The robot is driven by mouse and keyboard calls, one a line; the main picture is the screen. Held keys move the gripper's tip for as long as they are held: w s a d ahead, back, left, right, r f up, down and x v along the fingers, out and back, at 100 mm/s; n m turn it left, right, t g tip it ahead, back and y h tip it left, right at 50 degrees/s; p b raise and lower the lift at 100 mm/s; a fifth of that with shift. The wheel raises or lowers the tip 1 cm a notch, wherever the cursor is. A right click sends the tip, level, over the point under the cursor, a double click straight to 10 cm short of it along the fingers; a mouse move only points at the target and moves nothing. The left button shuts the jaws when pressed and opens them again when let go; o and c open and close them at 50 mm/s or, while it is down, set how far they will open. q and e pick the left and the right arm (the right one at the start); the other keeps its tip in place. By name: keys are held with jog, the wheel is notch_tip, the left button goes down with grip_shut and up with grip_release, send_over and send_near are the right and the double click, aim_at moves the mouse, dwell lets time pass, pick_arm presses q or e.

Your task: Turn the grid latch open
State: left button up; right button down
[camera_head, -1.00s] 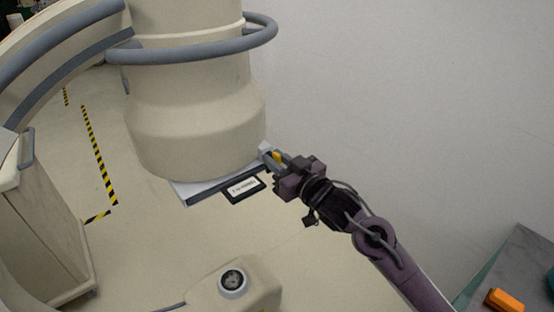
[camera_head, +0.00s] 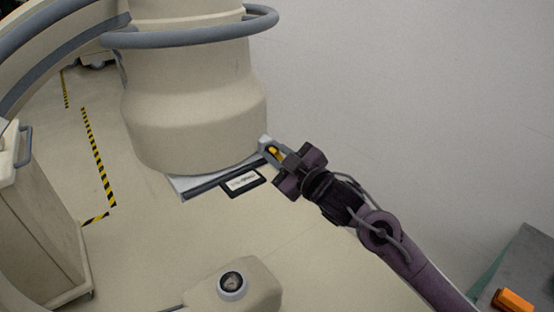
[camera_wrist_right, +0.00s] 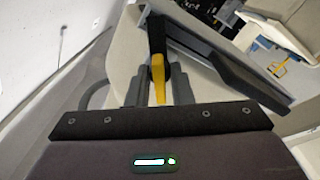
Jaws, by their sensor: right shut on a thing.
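The grid latch is a small lever, yellow in the head view (camera_head: 274,150), at the right corner of the flat grid under the big cream housing. In the right wrist view the latch (camera_wrist_right: 158,76) is yellow with a black upper part. My right gripper (camera_head: 276,154) reaches it from the lower right. In the right wrist view the two grey fingers of the right gripper (camera_wrist_right: 158,92) stand on either side of the yellow part and are shut on it. My left gripper is not in view.
The cream housing (camera_head: 195,110) stands above the grid (camera_head: 205,184), with a dark-framed label plate (camera_head: 242,182) at its front edge. A grey ring rail (camera_head: 190,38) circles the housing. A cream cabinet (camera_head: 45,225) is at left. An orange block (camera_head: 514,300) lies at lower right.

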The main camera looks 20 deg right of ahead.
jog(key=n+b, duration=0.1)
jog(key=n, duration=0.1)
jog(key=n+b, duration=0.1)
jog(key=shift+f+n+b, duration=0.25)
jog(key=shift+n+b, duration=0.1)
jog(key=shift+n, duration=0.05)
jog(key=n+b, duration=0.3)
jog(key=shift+a, duration=0.1)
jog(key=shift+n+b, duration=1.55)
jog(key=shift+n, duration=0.65)
jog(key=c, duration=1.5)
grip_release()
